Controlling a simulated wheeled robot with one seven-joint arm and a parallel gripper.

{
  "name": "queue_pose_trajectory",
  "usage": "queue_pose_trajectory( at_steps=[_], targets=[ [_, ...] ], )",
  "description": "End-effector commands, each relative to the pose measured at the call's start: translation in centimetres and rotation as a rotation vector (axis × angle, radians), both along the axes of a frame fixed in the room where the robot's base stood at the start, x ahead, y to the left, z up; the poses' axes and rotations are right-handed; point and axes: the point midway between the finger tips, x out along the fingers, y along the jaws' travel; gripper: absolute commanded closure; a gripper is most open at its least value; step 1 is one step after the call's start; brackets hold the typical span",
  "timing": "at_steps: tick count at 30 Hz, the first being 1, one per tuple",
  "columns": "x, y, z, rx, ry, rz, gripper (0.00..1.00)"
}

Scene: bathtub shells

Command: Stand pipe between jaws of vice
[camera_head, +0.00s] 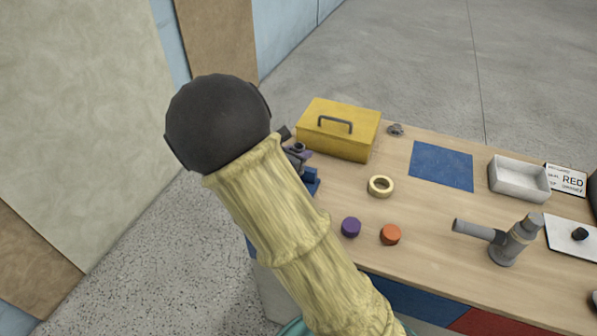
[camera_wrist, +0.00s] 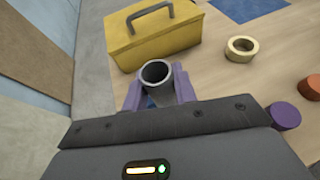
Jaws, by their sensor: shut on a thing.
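The grey pipe (camera_wrist: 155,73) stands upright in the wrist view, its open round top facing the camera. My gripper (camera_wrist: 158,88) is shut on it, with a purple finger on each side. In the head view, my arm hides most of the gripper and pipe. The blue vice (camera_head: 312,182) is at the table's left end, largely hidden behind my arm. A little blue shows just below the pipe in the wrist view. I cannot tell whether the pipe's lower end is between the vice's jaws or above them.
A yellow toolbox (camera_head: 338,131) stands just behind the vice. A yellow ring (camera_head: 380,187), a purple cylinder (camera_head: 351,227) and an orange cylinder (camera_head: 390,235) lie to the right. A grey branched fitting (camera_head: 502,250) and a white tray (camera_head: 519,181) are farther right. Open table lies between them.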

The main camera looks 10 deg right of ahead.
Motion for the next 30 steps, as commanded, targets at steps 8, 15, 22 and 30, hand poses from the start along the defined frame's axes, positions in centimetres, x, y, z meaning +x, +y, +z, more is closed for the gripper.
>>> queue_pose_trajectory(
  at_steps=[8, 15, 22, 30],
  targets=[
    [0.0, 0.0, -1.9, 0.0, 0.0, 0.0, 0.95],
    [0.0, 0.0, -2.4, -0.001, 0.002, 0.0, 0.95],
    [0.0, -0.1, -5.3, -0.003, 0.002, -0.001, 0.95],
    [0.0, 0.0, -5.6, 0.001, -0.001, 0.0, 0.95]
  ],
)
